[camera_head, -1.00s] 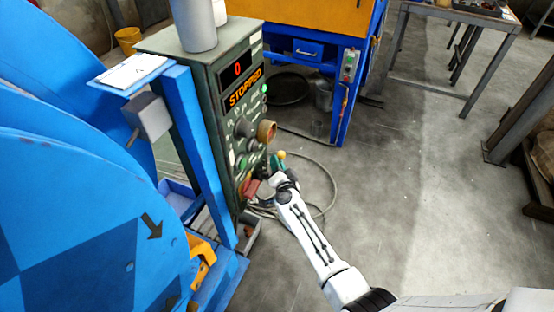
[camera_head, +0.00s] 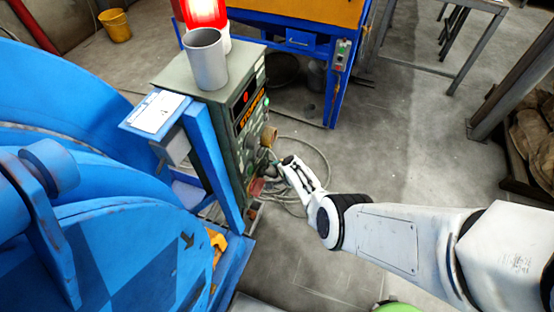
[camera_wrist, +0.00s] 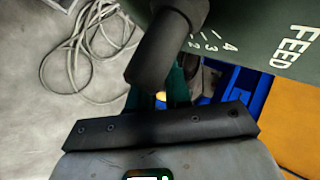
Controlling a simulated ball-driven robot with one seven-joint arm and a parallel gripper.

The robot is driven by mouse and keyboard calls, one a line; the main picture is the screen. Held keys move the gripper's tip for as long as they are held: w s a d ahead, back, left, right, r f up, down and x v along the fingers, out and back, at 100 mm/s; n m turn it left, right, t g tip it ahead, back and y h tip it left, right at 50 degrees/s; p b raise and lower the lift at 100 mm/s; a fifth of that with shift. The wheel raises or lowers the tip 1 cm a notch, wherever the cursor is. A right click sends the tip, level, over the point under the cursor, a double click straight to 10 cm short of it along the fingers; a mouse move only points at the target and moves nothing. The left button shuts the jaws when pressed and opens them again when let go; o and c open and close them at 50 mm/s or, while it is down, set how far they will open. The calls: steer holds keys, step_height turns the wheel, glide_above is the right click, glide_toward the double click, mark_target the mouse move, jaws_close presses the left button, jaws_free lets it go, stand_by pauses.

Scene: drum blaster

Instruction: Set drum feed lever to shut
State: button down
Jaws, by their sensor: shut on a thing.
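The green control cabinet (camera_head: 222,115) stands left of centre in the head view, its lit display in orange and red. My gripper (camera_head: 269,172) is at the lower front of this panel, small and partly hidden by its own wrist. In the wrist view a dark cylindrical handle (camera_wrist: 160,50), which I take as the drum feed lever, stands out from the panel beside the FEED lettering (camera_wrist: 292,45) and a number scale. My gripper is shut on it; the contact is dark and partly hidden. A small yellow spot (camera_wrist: 160,97) shows near the gripper's dark bar.
The blue drum machine (camera_head: 90,210) fills the left. A grey cup-like cylinder (camera_head: 205,60) and a lit red beacon (camera_head: 203,12) are at the cabinet top. A coiled cable (camera_head: 318,165) lies on the floor beyond my gripper. Open floor lies to the right.

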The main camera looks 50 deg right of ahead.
steer(key=shift+s+f+m+g+y+b, duration=0.15)
steer(key=shift+f+m+g+y+b, duration=0.3)
steer(key=shift+y, duration=0.45)
steer(key=shift+a+f+m+g+y, duration=0.1)
steer(key=shift+f+m+g+y, duration=0.15)
steer(key=shift+f+y, duration=0.05)
steer(key=shift+s+a+f+g+y+b, duration=0.2)
steer(key=shift+s+f+g+y+b, duration=0.1)
steer(key=shift+y+b, duration=0.25)
steer(key=c, duration=1.2)
jaws_free()
steer(key=shift+w+d, duration=0.1)
steer(key=shift+p+v, duration=5.45)
steer(key=shift+p, duration=0.6)
